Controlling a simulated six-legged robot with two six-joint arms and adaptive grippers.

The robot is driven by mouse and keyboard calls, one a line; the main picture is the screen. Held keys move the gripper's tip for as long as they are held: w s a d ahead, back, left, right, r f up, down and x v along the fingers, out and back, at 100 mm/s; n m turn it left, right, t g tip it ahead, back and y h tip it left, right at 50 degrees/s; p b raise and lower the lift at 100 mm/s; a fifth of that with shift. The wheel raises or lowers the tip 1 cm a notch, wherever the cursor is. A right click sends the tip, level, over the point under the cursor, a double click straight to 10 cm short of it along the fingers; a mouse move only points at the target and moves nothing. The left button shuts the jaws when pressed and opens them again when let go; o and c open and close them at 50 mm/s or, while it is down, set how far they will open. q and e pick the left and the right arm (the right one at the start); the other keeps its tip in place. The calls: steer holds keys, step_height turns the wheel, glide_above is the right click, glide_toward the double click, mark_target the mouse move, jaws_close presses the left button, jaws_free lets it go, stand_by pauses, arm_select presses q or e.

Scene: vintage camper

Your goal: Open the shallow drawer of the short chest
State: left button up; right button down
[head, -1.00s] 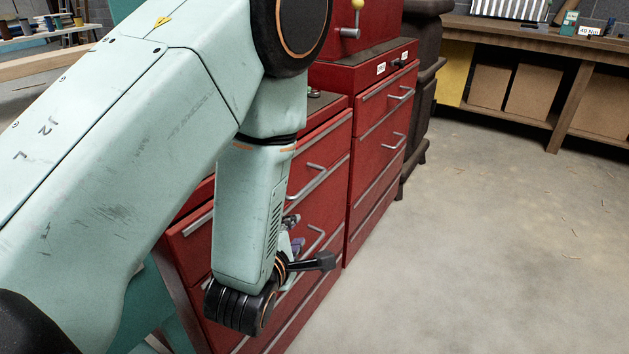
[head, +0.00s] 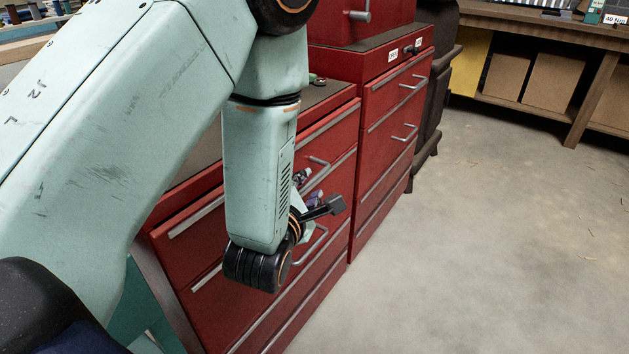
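The short chest (head: 200,250) is the lower red cabinet on the left, partly hidden behind my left arm. Its upper drawer (head: 328,135) sits just under the grey top and looks shut. A bar handle (head: 320,163) shows to the right of my forearm. A deeper drawer (head: 335,190) lies below, with another handle (head: 318,243). My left gripper (head: 312,190) is in front of the chest's drawers, below the upper handle. Its fingers are small and partly hidden by the wrist, so its opening and any contact are unclear. My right gripper is out of view.
A taller red chest (head: 385,125) with labels and bar handles adjoins on the right. A dark cabinet (head: 435,80) stands behind it. A workbench (head: 520,25) with boxes beneath is at the back right. The concrete floor (head: 490,240) at right is clear.

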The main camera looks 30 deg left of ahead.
mark_target(310, 184)
arm_select(q)
steer(key=x, duration=0.2)
steer(key=shift+w+a+f, duration=0.15)
steer(key=shift+w+a, duration=0.05)
steer(key=shift+w, duration=0.05)
steer(key=shift+w+b, duration=0.4)
steer(key=shift+w, duration=0.35)
steer(key=shift+a+f, duration=0.1)
steer(key=shift+c, duration=0.2)
jaws_close()
